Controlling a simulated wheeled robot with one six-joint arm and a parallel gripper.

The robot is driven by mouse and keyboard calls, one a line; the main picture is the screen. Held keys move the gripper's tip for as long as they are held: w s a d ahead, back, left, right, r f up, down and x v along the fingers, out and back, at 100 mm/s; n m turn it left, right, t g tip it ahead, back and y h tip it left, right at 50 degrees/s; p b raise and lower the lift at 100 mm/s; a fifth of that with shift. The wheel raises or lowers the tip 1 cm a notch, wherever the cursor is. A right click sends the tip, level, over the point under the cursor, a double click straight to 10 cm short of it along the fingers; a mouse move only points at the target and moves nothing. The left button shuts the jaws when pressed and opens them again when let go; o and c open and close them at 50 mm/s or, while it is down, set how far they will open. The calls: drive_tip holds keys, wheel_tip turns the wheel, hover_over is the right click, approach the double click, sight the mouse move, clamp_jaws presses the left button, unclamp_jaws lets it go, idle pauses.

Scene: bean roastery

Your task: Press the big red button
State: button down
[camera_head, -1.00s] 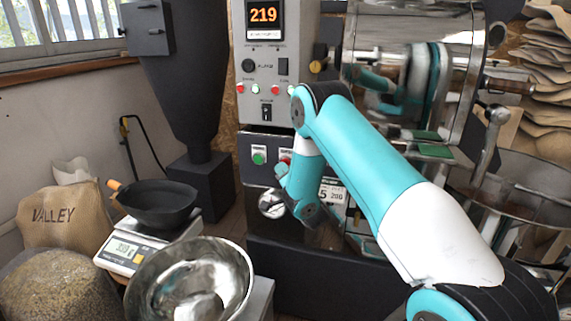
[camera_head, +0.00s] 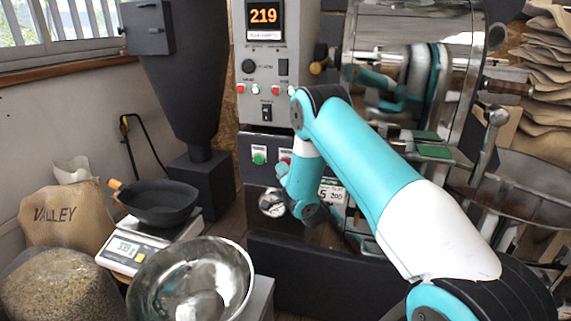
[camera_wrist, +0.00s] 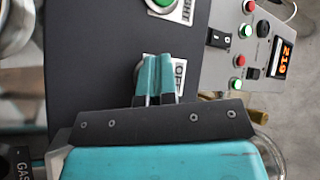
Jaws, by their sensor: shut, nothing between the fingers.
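The big red button (camera_head: 285,155) is on the dark front panel of the roaster, beside a green button (camera_head: 259,158). Only part of its red face shows in the head view, because my arm covers the rest. In the wrist view my shut, empty gripper (camera_wrist: 157,58) has its two teal fingers together over the white OFF plate (camera_wrist: 180,72). The fingers hide the red button there, so I cannot tell whether they touch it. The green button (camera_wrist: 163,3) also shows at the top of the wrist view.
Above is a grey control panel (camera_head: 265,70) with small red and green buttons and a display reading 219. A round gauge (camera_head: 272,203) sits below. A steel bowl (camera_head: 240,285), a scale (camera_head: 125,252) with a black pan (camera_head: 158,203), and a sack stand left. The shiny drum is right.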

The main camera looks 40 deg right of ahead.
idle(0.4)
drive_tip(key=shift+s+a+b, duration=0.5)
drive_tip(key=shift+a+b, duration=0.1)
drive_tip(key=shift+b, duration=0.35)
drive_tip(key=s+a+b, duration=0.1)
drive_tip(key=a+b, duration=0.1)
drive_tip(key=s+a+b, duration=0.2)
drive_tip(key=b, duration=0.1)
idle(0.7)
